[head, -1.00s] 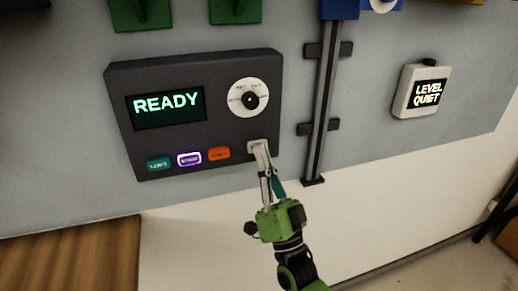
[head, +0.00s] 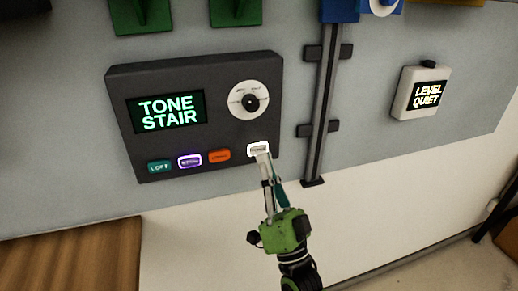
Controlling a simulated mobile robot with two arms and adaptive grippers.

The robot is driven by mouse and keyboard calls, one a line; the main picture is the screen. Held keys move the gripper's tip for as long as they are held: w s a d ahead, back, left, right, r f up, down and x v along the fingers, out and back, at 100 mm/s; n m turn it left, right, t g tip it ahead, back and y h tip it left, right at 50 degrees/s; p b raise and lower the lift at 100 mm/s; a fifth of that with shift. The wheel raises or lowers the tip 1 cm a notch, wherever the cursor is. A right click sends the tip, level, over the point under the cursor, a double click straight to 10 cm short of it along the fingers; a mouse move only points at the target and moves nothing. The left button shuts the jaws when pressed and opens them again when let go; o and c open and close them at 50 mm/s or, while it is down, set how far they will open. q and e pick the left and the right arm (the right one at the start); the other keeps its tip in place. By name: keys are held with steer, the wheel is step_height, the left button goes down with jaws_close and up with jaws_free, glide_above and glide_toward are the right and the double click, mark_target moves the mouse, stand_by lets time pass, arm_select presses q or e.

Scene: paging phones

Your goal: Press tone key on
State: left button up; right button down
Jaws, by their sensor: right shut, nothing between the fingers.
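A dark wall console (head: 205,125) has a screen (head: 167,112) that reads "TONE STAIR" in green letters. A white dial (head: 249,100) with a black knob sits at its upper right. Along its lower edge are a teal key (head: 159,166), a purple key with a white rim (head: 190,161), an orange key (head: 219,156) and a white key (head: 258,149). The white key's label is too small to read surely. My right gripper (head: 262,158) is shut and empty, its tips at the white key's lower edge. Whether they touch it I cannot tell. My left gripper is out of view.
A grey box (head: 421,92) reading "LEVEL QUIET" is on the wall at right. A dark vertical rail (head: 321,110) with brackets stands between it and the console. Green parts (head: 236,12) and a blue part (head: 340,9) are above. A wooden surface (head: 70,256) lies lower left.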

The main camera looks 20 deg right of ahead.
steer(key=s, duration=0.4)
steer(key=shift+s+p, duration=0.35)
steer(key=shift+p, duration=0.05)
